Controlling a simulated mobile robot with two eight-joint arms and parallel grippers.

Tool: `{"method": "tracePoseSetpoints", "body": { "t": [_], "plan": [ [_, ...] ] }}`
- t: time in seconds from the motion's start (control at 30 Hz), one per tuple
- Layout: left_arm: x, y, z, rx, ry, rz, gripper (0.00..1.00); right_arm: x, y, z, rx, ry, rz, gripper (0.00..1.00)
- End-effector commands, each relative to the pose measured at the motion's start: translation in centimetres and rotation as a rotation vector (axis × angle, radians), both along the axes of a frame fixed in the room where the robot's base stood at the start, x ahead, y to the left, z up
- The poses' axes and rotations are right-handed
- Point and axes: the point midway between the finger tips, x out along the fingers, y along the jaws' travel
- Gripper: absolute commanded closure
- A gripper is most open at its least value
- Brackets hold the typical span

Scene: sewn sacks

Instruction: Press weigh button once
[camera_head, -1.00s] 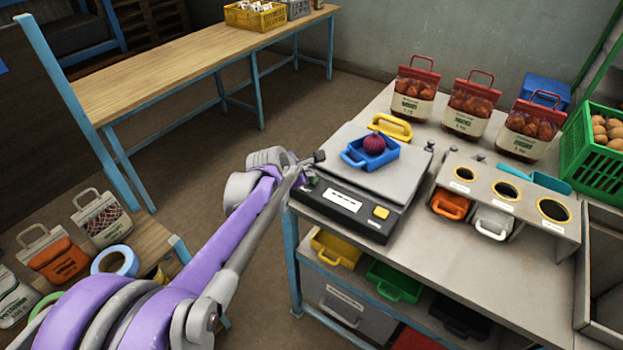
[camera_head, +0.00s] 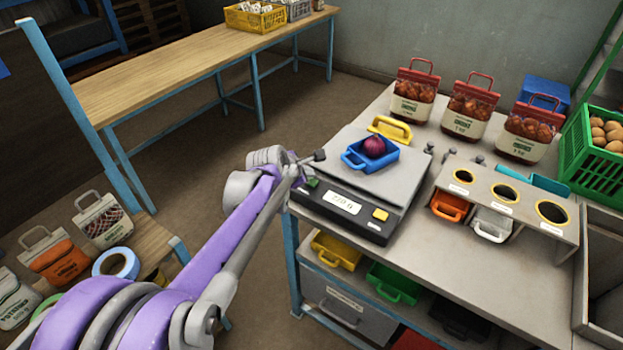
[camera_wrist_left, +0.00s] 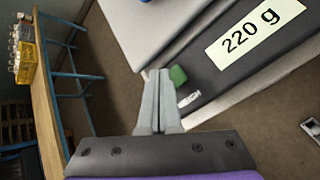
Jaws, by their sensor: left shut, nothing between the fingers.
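The scale (camera_head: 345,200) stands at the left front corner of the metal table. Its display (camera_head: 342,202) reads 220 g, clear in the left wrist view (camera_wrist_left: 256,31). A green button (camera_head: 313,183) sits at the left end of its front panel, also seen in the left wrist view (camera_wrist_left: 178,75). A yellow button (camera_head: 380,215) sits at the right end. A blue tray (camera_head: 356,160) with a red onion (camera_head: 374,146) rests on the pan. My left gripper (camera_wrist_left: 158,75) is shut and empty, its tips close beside the green button; contact cannot be told. My right gripper is not in view.
A dispenser stand with holes (camera_head: 507,195) and coloured scoops stands right of the scale. Several filled sacks (camera_head: 470,105) line the back. A green crate (camera_head: 595,165) is at the far right. A wooden table (camera_head: 180,75) stands behind, with open floor between.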

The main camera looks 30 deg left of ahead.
Motion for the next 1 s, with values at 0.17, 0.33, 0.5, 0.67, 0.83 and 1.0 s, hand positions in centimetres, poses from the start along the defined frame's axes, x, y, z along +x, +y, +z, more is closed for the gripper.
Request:
{"method": "tracePoseSetpoints", "body": {
  "t": [0.17,0.33,0.5,0.67,0.83,1.0],
  "plan": [
    [0.0,0.0,0.3,0.000,0.000,0.000,1.00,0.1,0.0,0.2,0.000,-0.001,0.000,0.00],
    [0.0,0.0,0.2,0.000,0.000,0.000,1.00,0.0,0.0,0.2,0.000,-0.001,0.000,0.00],
    [0.0,0.0,1.1,0.001,-0.001,0.001,1.00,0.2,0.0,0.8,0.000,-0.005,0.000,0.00],
    [0.1,0.0,2.8,0.000,-0.001,0.000,1.00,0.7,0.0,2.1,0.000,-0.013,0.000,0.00],
    [0.1,0.0,4.5,0.000,-0.003,0.000,1.00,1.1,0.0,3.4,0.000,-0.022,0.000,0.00],
    [0.1,0.0,5.4,0.000,-0.002,0.001,1.00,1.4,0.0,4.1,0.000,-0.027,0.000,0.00]
  ]
}}
